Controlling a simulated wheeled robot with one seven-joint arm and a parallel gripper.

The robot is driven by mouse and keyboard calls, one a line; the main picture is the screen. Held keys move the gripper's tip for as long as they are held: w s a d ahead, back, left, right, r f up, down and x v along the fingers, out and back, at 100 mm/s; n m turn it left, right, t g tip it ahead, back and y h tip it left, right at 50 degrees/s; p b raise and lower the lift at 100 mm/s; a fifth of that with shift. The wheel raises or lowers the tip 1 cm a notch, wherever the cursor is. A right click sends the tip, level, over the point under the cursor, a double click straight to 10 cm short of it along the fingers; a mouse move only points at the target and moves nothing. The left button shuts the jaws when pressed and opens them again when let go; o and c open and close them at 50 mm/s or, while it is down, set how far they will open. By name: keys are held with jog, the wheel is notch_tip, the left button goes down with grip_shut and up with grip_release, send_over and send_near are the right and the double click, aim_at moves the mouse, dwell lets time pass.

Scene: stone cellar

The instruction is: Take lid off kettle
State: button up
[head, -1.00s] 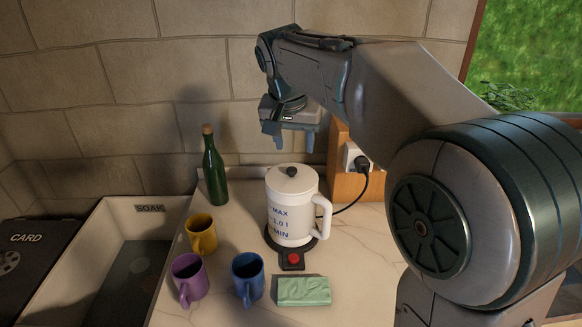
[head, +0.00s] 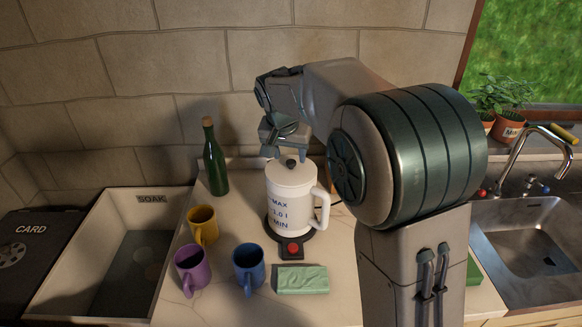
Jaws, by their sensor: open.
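The white kettle (head: 291,208) stands upright on its dark base on the pale counter, its handle to the right and blue level marks on its front. Its white lid (head: 272,172) is on top, with a round dark knob (head: 290,163) at the middle. My gripper (head: 287,154) is open and points down just above the lid, its fingers to the left and right of the knob in the picture. I cannot tell whether the fingers reach down around the knob or touch it.
A green bottle (head: 214,160) stands at the back left. Yellow (head: 203,225), purple (head: 192,269) and blue (head: 248,266) mugs and a green block (head: 302,280) stand in front. A basin marked SOAK (head: 60,280) is at left, a metal sink (head: 530,240) at right.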

aim_at(291, 167)
jog(key=shift+x, duration=1.45)
jog(key=c, duration=1.1)
jog(key=shift+o, duration=0.2)
jog(key=shift+r, duration=0.1)
